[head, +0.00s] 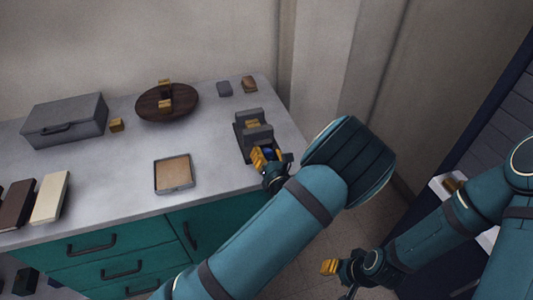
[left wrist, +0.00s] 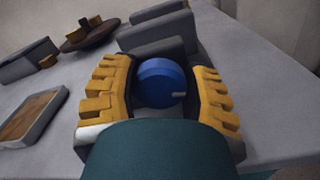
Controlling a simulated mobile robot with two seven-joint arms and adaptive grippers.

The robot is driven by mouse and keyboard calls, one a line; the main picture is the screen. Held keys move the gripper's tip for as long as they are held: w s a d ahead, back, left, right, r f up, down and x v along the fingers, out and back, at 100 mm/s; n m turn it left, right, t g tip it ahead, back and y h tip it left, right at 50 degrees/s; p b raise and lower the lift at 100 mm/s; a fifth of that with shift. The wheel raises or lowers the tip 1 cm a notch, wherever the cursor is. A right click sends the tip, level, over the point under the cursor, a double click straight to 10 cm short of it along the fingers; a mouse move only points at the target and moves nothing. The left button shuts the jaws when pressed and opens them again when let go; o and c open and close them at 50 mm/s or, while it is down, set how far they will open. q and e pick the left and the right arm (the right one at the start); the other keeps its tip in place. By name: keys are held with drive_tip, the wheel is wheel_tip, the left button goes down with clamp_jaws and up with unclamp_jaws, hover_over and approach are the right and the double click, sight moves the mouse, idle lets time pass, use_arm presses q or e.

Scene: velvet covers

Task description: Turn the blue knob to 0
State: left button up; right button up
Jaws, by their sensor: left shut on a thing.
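The blue knob (left wrist: 158,80) is round and sits on the near face of a grey stepped block (head: 243,138) at the counter's right end. A small light mark shows at the knob's lower right in the left wrist view. My left gripper (left wrist: 160,98) has its yellow ridged fingers on both sides of the knob and is shut on it. In the head view the left gripper (head: 266,160) hides most of the knob (head: 269,152). No dial numbers can be read. My right gripper (head: 329,267) is low, over the floor, away from the counter; its finger gap is unclear.
A shallow tray (head: 174,188) with a tan inside lies left of the block. A dark round dish (head: 183,101) with small yellow blocks, a grey case (head: 65,121) and two small items stand farther back. Books lie at the left. Teal drawers (head: 140,248) are below.

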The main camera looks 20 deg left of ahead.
use_arm(q)
drive_tip(key=n, duration=0.9)
drive_tip(key=shift+s+a+f+n, duration=0.1)
drive_tip(key=shift+a+n, duration=0.05)
drive_tip(key=shift+n, duration=0.15)
drive_tip(key=n, duration=1)
idle(0.4)
drive_tip(key=o, duration=1.2)
drive_tip(key=shift+s+f, duration=0.1)
drive_tip(key=shift+s, duration=0.1)
